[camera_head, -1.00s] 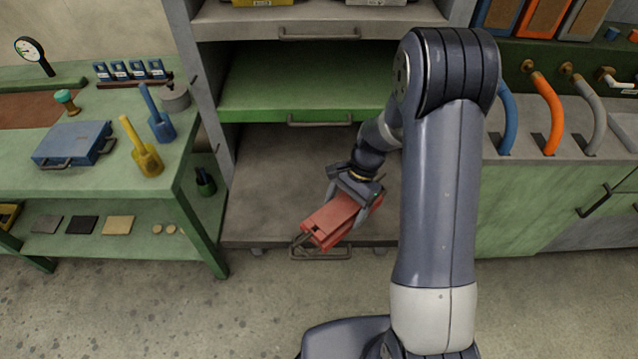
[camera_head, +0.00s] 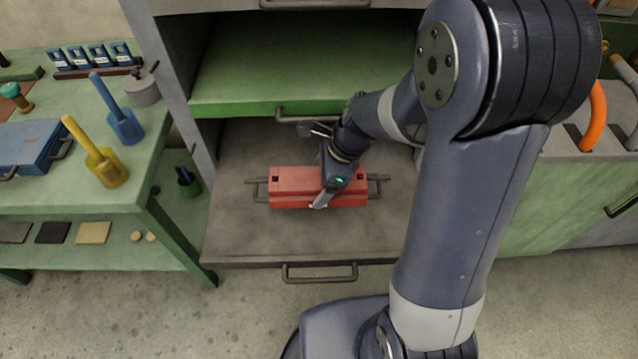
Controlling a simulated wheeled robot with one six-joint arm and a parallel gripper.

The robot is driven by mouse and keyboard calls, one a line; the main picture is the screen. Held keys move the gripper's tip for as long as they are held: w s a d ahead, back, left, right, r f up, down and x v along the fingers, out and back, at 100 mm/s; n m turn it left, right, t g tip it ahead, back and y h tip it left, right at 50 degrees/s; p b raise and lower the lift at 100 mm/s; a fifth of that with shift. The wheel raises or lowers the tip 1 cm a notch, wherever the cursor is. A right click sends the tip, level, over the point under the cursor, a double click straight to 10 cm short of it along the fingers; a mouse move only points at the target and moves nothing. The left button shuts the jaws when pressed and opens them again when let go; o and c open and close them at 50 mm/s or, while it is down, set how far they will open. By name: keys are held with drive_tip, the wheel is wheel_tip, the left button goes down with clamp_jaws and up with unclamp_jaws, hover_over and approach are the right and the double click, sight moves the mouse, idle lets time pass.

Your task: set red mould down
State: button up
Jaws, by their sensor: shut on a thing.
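The red mould (camera_head: 295,182) is a long red block with a dark wire handle at each end. It lies level and lengthwise across the low grey drawer shelf (camera_head: 290,240) in the middle of the view. It looks to be on or just above the shelf surface; I cannot tell if it touches. My gripper (camera_head: 328,190) is shut on the red mould, right of its middle, with a finger showing on its front side. The far finger and the part of the mould under the gripper are partly hidden.
A green shelf (camera_head: 300,75) with a handle hangs above the mould. A green bench (camera_head: 150,185) stands at left with a blue case (camera_head: 30,145) and yellow (camera_head: 98,160) and blue (camera_head: 120,115) tools. The grey shelf is bare in front of the mould.

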drive_tip(key=shift+f+b, duration=0.9)
drive_tip(key=shift+f, duration=3.1)
drive_tip(key=shift+f, duration=0.1)
drive_tip(key=o, duration=1.9)
drive_tip(key=shift+f, duration=0.1)
drive_tip(key=p+v, duration=0.2)
drive_tip(key=v, duration=1)
drive_tip(key=shift+p, duration=0.3)
